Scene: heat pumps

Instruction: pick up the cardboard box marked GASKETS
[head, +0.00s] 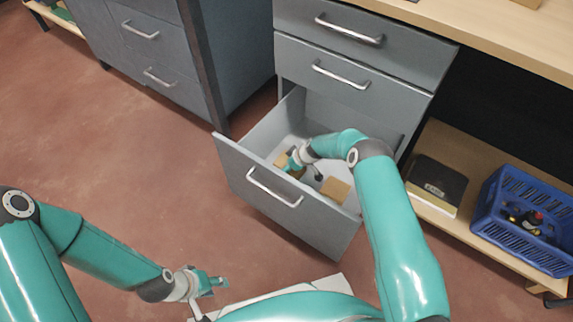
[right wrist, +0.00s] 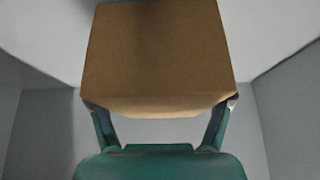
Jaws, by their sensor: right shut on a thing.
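A plain brown cardboard box (right wrist: 158,55) fills the upper middle of the right wrist view, between the two fingers of my right gripper (right wrist: 160,105). The gripper is shut on it. No lettering shows on the face I see, so I cannot read whether it says GASKETS. In the head view this box (head: 281,159) is partly hidden by my right gripper (head: 291,164), inside the open bottom drawer (head: 240,174). A second tan box (head: 336,190) lies in the drawer to the right. My left gripper (head: 213,290) is open and empty above the floor, outside the drawer.
Drawer walls surround my right gripper. Two closed drawers (head: 340,75) are above, under the wooden worktop (head: 500,40). A low shelf at right holds a dark box (head: 437,184) and a blue crate (head: 520,215). Red floor at left is clear.

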